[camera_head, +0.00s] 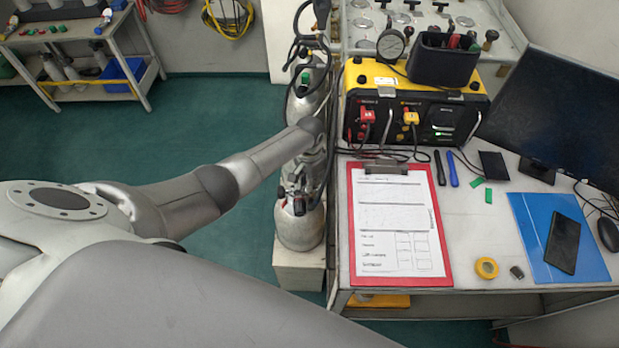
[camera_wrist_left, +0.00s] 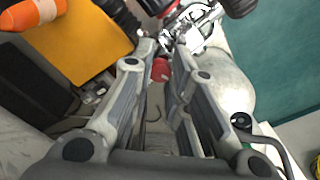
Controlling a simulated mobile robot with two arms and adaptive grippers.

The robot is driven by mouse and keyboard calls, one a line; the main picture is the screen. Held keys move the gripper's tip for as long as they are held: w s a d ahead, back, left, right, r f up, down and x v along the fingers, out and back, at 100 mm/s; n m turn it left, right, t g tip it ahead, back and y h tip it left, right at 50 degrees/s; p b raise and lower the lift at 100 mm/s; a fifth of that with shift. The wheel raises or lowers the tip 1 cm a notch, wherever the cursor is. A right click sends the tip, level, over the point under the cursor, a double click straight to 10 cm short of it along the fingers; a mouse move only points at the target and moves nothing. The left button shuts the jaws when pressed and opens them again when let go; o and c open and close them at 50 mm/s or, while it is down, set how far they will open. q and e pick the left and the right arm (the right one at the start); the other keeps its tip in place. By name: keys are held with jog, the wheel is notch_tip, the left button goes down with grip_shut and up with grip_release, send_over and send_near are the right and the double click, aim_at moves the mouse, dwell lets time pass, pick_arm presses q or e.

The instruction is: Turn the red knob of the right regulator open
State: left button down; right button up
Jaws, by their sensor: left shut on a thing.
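In the left wrist view a red knob (camera_wrist_left: 160,70) sits between the fingers of my left gripper (camera_wrist_left: 166,50), which is shut on it. A shiny metal regulator body (camera_wrist_left: 203,27) lies just beyond the fingertips, beside a pale air cylinder (camera_wrist_left: 228,80). In the head view my left arm reaches to the row of cylinders left of the table. The knob itself is hard to make out in that view. My right gripper is not in view.
The table (camera_head: 470,220) at right holds a red clipboard (camera_head: 352,270), a yellow-black device (camera_head: 362,75) and a monitor (camera_head: 555,110). Black hoses run around the cylinders. An orange-yellow panel (camera_wrist_left: 75,35) is close on the fingers' left. Green floor (camera_head: 215,120) lies open at left.

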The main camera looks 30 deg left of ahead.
pick_arm(q)
jog(key=shift+n, duration=0.3)
jog(key=c, duration=1.3)
grip_release()
jog(key=shift+c, duration=0.2)
notch_tip(320, 180, up, 12)
